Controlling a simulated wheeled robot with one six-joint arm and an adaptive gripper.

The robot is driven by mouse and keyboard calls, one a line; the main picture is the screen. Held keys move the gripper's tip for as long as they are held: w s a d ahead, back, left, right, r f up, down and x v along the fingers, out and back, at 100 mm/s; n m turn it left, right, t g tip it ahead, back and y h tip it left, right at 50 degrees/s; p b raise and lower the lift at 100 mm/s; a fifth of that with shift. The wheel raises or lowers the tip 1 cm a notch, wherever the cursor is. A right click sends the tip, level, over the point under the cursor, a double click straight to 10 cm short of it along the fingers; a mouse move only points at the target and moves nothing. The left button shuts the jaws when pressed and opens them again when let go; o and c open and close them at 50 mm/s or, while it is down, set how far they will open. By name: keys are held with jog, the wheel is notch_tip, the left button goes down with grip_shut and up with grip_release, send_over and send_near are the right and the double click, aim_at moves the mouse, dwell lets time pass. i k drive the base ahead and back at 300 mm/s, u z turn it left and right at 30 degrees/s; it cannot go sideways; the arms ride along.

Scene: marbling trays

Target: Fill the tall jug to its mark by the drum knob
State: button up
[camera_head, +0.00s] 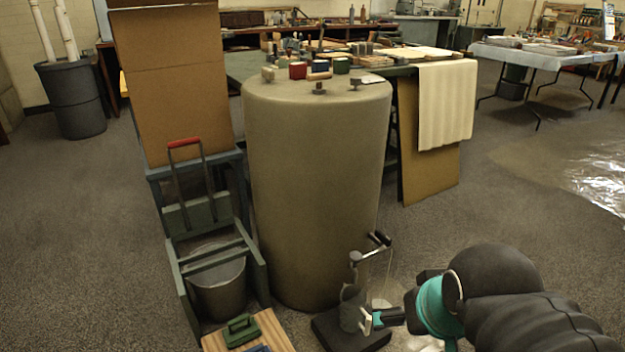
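The tall grey-beige drum (312,180) stands upright in the middle of the view. Low at its front right is a metal fitting with a black-ended handle (379,239), which I take for the drum knob. Below it a small grey vessel, apparently the jug (350,312), stands over a dark base (340,336). Its mark and the level inside cannot be made out. My gripper (376,318) comes from the right, its fingertips right beside the jug's right side. Whether they close on its handle is too small to tell.
Left of the drum stand a green frame (176,272) with a red-gripped lever, a bucket (218,290) and a board (270,330) bearing a green-handled block. A cluttered workbench (240,66) is behind. Open floor (500,190) lies to the right.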

aim_at(355, 257)
jog(key=k, duration=0.55)
jog(key=z, duration=0.9)
jog(key=i, duration=1.25)
jog(key=u, duration=0.65)
